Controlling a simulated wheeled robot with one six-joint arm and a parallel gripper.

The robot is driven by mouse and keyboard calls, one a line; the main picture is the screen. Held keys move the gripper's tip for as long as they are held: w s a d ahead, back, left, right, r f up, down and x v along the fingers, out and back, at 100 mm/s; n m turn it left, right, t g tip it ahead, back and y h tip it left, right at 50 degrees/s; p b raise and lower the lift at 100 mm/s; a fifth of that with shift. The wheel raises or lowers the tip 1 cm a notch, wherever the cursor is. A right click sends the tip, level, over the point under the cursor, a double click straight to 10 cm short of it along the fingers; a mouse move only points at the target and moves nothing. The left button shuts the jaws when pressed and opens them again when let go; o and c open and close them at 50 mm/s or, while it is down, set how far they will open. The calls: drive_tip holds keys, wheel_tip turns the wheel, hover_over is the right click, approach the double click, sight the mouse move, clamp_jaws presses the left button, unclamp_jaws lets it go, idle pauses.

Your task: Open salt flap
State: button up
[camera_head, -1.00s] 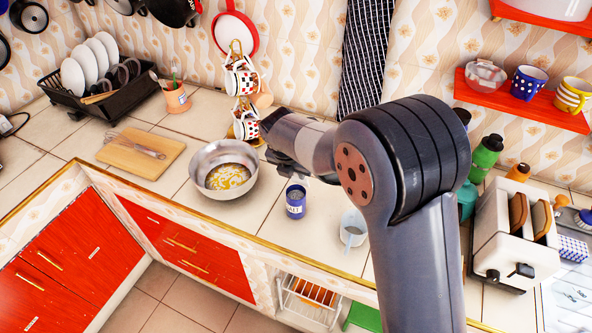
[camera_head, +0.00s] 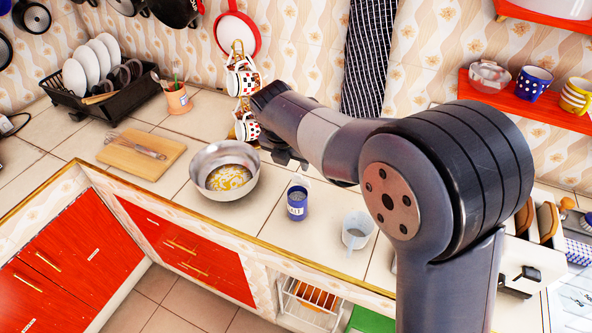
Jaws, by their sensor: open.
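The salt container (camera_head: 297,203) is a small blue cylinder with a pale label, standing upright on the tiled counter right of the metal bowl. A pale part shows at its top, too small to tell whether the flap is open or shut. My gripper (camera_head: 285,157) is behind and above the salt container, apart from it in the picture. It is open, and I see nothing between its fingers, though my arm partly hides them.
The metal bowl (camera_head: 224,171) with yellow contents stands close on the left. A clear measuring cup (camera_head: 356,230) stands to the right. A mug rack (camera_head: 240,95) is behind my gripper. A cutting board (camera_head: 141,153) with a whisk lies further left. The counter's front edge is near the salt.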

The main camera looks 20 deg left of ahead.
sight(298, 174)
drive_tip(key=v, duration=0.3)
drive_tip(key=shift+s+r, duration=0.15)
drive_tip(key=shift+r, duration=0.2)
drive_tip(key=p+x, duration=0.2)
drive_tip(key=x, duration=0.8)
drive_tip(key=shift+f, duration=0.2)
drive_tip(key=shift+w+f, duration=0.2)
drive_tip(key=shift+s, duration=0.1)
